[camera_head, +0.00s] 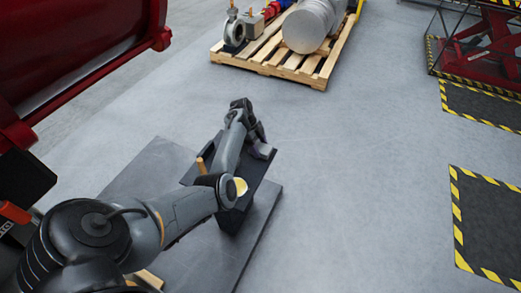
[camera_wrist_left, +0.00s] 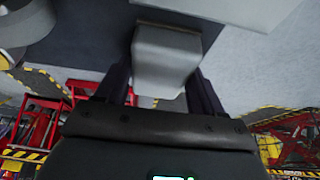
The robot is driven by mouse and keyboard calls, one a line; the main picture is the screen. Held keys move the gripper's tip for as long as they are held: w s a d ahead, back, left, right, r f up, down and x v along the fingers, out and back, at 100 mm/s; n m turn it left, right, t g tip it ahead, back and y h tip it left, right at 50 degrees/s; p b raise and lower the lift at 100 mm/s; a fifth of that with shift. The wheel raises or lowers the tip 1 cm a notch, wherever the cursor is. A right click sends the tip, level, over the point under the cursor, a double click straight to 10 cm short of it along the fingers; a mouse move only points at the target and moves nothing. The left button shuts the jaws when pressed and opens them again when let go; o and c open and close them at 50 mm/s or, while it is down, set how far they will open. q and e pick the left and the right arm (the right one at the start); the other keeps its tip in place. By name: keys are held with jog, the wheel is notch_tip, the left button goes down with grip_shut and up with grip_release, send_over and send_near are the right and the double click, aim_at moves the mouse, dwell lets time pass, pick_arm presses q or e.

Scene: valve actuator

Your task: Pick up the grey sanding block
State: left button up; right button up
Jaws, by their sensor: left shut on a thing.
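The grey sanding block (camera_wrist_left: 165,60) is between the two dark fingers of my left gripper (camera_wrist_left: 160,82) in the wrist view, and the gripper is shut on it. In the head view the block (camera_head: 262,151) shows small, just below my left gripper (camera_head: 258,138), over the far right end of a black bench (camera_head: 263,184). I cannot tell whether the block touches the bench top. My right gripper is not in view.
A brown handle-like piece (camera_head: 201,165) and a yellow round thing (camera_head: 240,186) show near my arm at the bench. A dark mat (camera_head: 150,170) lies around it. A wooden pallet (camera_head: 285,67) with machine parts stands behind.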

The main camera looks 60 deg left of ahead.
aim_at(264, 149)
pick_arm(q)
jog(key=shift+r, duration=0.1)
jog(key=shift+r+p, duration=0.6)
jog(key=shift+r, duration=0.25)
notch_tip(264, 149, up, 2)
jog(key=shift+r+p, duration=0.25)
jog(key=shift+p, duration=0.5)
jog(key=d+r+p, duration=0.5)
jog(key=d+r, duration=0.1)
jog(key=d, duration=0.5)
jog(key=shift+s+d+r, duration=0.25)
jog(key=shift+d+r, duration=0.05)
jog(key=shift+d, duration=0.1)
